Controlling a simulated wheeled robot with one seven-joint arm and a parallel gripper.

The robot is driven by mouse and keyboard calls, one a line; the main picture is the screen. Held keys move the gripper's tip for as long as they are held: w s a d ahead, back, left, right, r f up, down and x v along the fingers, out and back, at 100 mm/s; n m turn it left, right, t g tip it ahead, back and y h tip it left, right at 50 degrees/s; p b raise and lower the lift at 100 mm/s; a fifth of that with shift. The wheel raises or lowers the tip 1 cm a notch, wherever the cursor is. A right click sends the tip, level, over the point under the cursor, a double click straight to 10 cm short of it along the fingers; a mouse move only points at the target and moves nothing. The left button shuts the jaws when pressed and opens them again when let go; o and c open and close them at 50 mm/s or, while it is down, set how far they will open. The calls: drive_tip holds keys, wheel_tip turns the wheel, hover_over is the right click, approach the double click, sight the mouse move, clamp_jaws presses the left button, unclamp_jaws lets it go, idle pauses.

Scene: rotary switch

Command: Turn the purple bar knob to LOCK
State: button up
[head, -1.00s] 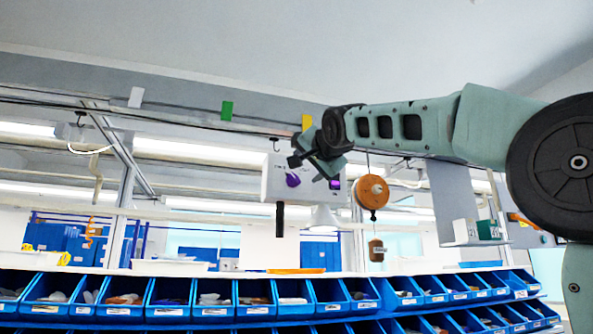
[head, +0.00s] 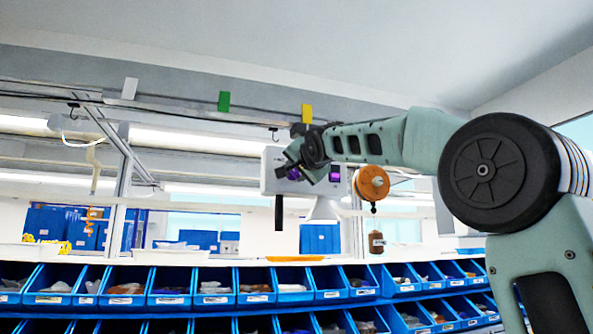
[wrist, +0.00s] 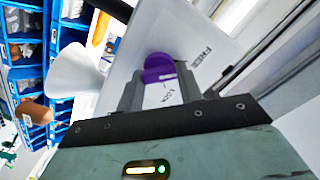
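The purple bar knob (wrist: 158,68) is on the face of a pale box (head: 272,184). In the wrist view it sits between the two grey fingers of my gripper (wrist: 158,88), which stand apart on either side of it. I cannot tell whether either finger touches it. The printed word LOCK (wrist: 171,97) lies just below the knob, and FREE (wrist: 201,62) lies to its right.
A white cone (wrist: 75,75) and an orange reel (head: 372,183) are close by. Rows of blue bins (head: 170,299) stand below.

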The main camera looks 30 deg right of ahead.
drive_tip(key=shift+d, duration=0.1)
drive_tip(key=shift+c, duration=0.9)
drive_tip(key=shift+b, duration=0.3)
drive_tip(key=m+b, duration=0.2)
drive_tip(key=m, duration=0.1)
drive_tip(key=shift+f+b, duration=0.2)
drive_tip(key=shift+b, duration=0.1)
drive_tip(key=m+b, duration=0.2)
drive_tip(key=m, duration=0.3)
drive_tip(key=shift+b, duration=0.35)
drive_tip(key=m+b, duration=0.1)
drive_tip(key=m, duration=0.3)
drive_tip(key=shift+m, duration=0.4)
drive_tip(key=shift+m+b, duration=0.4)
drive_tip(key=shift+m, duration=2.2)
drive_tip(key=shift+f, duration=0.1)
